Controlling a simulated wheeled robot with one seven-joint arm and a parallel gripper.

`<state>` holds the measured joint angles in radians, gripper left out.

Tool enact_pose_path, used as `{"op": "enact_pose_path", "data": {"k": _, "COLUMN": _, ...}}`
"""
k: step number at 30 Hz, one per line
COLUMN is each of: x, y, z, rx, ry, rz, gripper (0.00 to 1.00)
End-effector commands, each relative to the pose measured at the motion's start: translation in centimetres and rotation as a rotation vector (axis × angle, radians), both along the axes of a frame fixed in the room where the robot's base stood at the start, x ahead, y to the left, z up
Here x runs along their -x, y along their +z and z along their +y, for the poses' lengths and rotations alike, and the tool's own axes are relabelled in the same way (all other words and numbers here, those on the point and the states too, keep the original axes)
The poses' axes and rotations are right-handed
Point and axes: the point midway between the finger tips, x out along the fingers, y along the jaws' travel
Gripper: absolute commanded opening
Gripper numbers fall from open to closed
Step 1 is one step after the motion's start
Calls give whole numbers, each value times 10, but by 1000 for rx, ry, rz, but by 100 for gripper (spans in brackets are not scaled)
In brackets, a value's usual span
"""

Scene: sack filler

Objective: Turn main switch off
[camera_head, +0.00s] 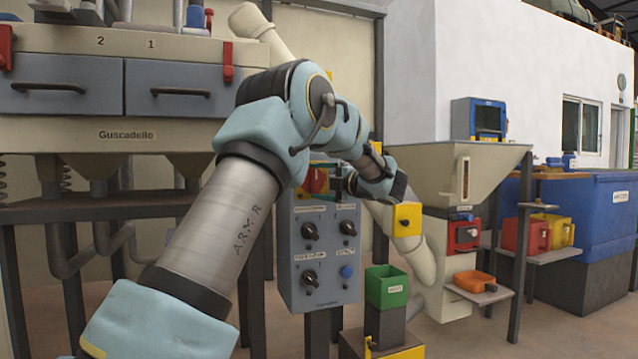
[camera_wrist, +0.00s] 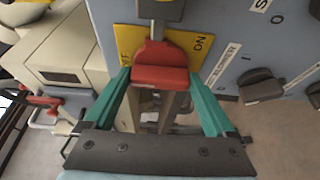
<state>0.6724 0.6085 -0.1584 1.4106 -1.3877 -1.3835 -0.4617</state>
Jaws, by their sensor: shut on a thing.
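The main switch is a red knob (camera_wrist: 160,68) on a yellow plate (camera_wrist: 187,42) in the wrist view. Lettering for ON shows on the plate's right side and part of OFF on its left. The red knob also shows in the head view (camera_head: 315,181), high on the blue-grey control box (camera_head: 320,245). My gripper (camera_wrist: 159,76) has its teal fingers on both sides of the red knob and is shut on it. I cannot tell which position the knob points to.
A green bin (camera_head: 386,288) stands in front on the right. A cream hopper machine (camera_head: 440,170) stands further right.

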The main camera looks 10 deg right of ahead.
Motion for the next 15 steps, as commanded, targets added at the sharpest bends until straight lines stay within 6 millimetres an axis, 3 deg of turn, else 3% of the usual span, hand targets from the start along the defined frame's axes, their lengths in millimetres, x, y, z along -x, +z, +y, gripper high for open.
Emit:
{"op": "enact_pose_path", "data": {"k": 3, "x": 1, "y": -2, "z": 0, "rx": 3, "ry": 2, "rz": 3, "gripper": 34}}
{"op": "enact_pose_path", "data": {"k": 4, "x": 1, "y": -2, "z": 0, "rx": 2, "ry": 2, "rz": 3, "gripper": 93}}
{"op": "enact_pose_path", "data": {"k": 6, "x": 1, "y": -2, "z": 0, "rx": 1, "ry": 2, "rz": 3, "gripper": 100}}
{"op": "enact_pose_path", "data": {"k": 15, "x": 3, "y": 0, "z": -2, "rx": 0, "ry": 0, "rz": 1, "gripper": 100}}
